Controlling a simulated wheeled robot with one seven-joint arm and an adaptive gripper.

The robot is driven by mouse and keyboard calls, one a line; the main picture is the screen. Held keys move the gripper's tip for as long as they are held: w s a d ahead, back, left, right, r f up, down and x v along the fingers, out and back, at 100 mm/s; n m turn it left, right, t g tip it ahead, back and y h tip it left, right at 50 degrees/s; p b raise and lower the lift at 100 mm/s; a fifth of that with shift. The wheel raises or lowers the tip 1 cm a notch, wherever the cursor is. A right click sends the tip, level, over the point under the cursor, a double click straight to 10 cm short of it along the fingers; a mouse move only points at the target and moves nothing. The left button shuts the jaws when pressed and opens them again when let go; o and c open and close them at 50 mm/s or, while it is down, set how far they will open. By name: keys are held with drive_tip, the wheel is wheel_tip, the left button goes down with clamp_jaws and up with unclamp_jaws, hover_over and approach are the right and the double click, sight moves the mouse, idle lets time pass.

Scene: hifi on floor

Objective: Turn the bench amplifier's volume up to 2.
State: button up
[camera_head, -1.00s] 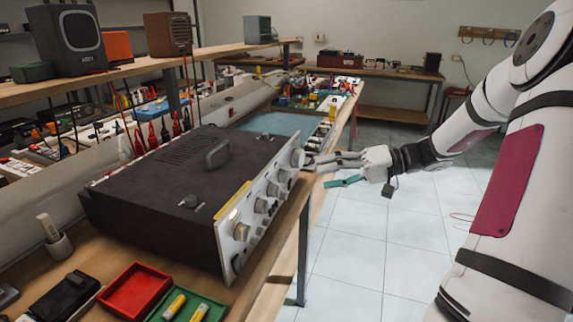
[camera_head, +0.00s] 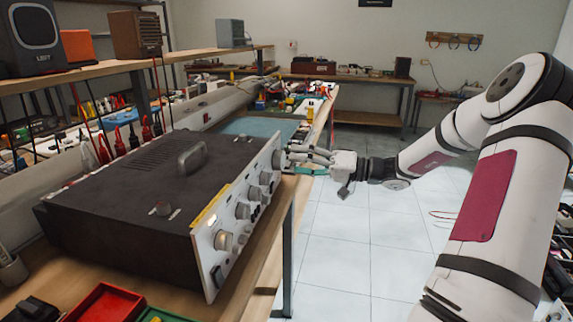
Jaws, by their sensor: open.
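The bench amplifier (camera_head: 130,195) is a black box with a handle on top and a silver front panel (camera_head: 212,248) facing right. It sits on the wooden bench. Several knobs line the panel; a large knob (camera_head: 277,159) is at its far end. My gripper (camera_head: 290,160) is at that far end, with its fingers pointing left at the large knob. The fingers are open and their tips are at or very close to the knob; I cannot tell if they touch. The knob's scale and pointer are too small to read.
A red tray (camera_head: 105,303) is at the bench's near edge. A shelf (camera_head: 95,67) with speakers runs along the left, above cables and clips. A blue mat (camera_head: 258,127) lies beyond the amplifier. The tiled floor (camera_head: 355,235) right of the bench is clear.

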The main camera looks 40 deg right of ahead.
sight(284, 161)
drive_tip(key=shift+x, duration=1.9)
drive_tip(key=shift+c, duration=0.5)
drive_tip(key=c, duration=1.1)
